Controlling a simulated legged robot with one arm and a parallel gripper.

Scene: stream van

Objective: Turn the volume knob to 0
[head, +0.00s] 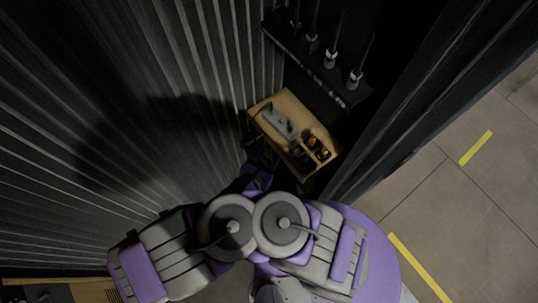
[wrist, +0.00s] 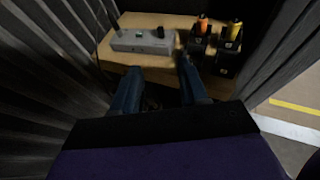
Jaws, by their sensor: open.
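A grey box (wrist: 135,43) lies on a wooden surface ahead of my gripper in the wrist view. A small dark knob (wrist: 161,32) stands near the right end of its top; I cannot make out its setting. In the head view the grey box (head: 278,122) lies on the wooden stand, and the knob is too small to tell. My gripper (wrist: 159,65) is open, with two blue fingers apart and nothing between them. Its fingertips are on the near side of the box and do not appear to touch it. In the head view my gripper (head: 260,163) is dark and partly hidden by my arm.
The wooden stand (head: 262,106) sits in a narrow space beside ribbed walls (head: 120,90). Dark holders with an orange item (wrist: 202,24) and a yellow item (wrist: 234,30) stand right of the box. A dark rack (head: 325,72) with several upright rods is behind. Open floor (head: 450,205) lies right.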

